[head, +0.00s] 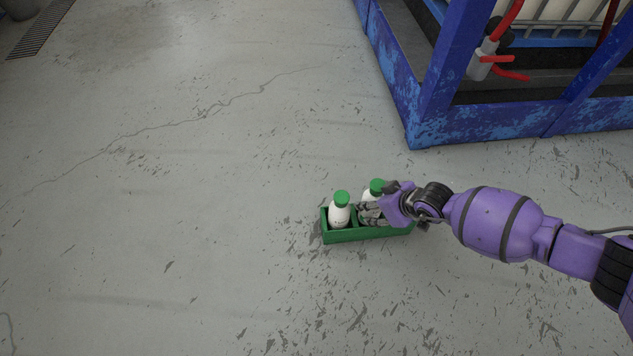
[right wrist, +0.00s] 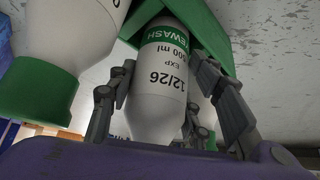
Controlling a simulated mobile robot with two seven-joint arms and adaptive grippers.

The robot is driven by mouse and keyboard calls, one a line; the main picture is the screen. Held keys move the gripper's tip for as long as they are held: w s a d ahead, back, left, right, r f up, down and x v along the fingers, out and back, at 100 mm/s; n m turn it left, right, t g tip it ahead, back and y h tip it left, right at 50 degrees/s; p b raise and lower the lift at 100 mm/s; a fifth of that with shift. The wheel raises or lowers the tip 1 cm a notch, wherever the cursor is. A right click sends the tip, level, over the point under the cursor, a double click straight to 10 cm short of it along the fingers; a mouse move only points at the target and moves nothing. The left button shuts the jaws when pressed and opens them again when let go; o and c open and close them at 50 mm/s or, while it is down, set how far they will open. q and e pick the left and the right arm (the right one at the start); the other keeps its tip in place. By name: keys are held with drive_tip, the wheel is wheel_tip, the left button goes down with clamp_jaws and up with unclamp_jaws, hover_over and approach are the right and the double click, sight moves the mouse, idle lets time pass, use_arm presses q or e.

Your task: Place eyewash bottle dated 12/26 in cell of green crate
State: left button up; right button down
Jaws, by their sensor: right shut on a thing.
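The white eyewash bottle marked EXP 12/26 (right wrist: 165,75) is between the fingers of my right gripper (right wrist: 165,105), which is shut on it. Its lower end is at the green crate (right wrist: 212,35), with green walls close around it; how deep it sits I cannot tell. The palm hides its cap. In the head view my right gripper (head: 369,212) is over the right part of the crate (head: 345,237). One green-capped bottle (head: 339,211) stands in the left cell. Another green cap (head: 376,186) shows behind the gripper; I cannot tell whether it belongs to the held bottle. My left gripper is not in view.
Another green-capped bottle (right wrist: 40,92) is close beside the held one in the right wrist view. A blue machine frame (head: 480,125) with a red-handled valve (head: 485,60) stands behind right. The cracked grey floor left of the crate is clear.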

drive_tip(key=shift+f, duration=0.3)
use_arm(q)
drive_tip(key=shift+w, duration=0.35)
use_arm(e)
drive_tip(key=shift+r, duration=0.1)
drive_tip(key=shift+w+f, duration=0.1)
drive_tip(key=shift+f, duration=0.5)
drive_tip(key=c, duration=1.2)
unclamp_jaws()
drive_tip(key=shift+r, duration=0.5)
use_arm(q)
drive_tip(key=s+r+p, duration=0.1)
drive_tip(key=p, duration=0.1)
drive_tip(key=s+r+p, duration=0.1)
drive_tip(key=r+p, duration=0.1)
drive_tip(key=p, duration=0.1)
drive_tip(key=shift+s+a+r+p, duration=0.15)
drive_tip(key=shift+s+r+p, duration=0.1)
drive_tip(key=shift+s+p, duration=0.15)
use_arm(e)
drive_tip(key=v, duration=1.2)
drive_tip(key=shift+r, duration=0.1)
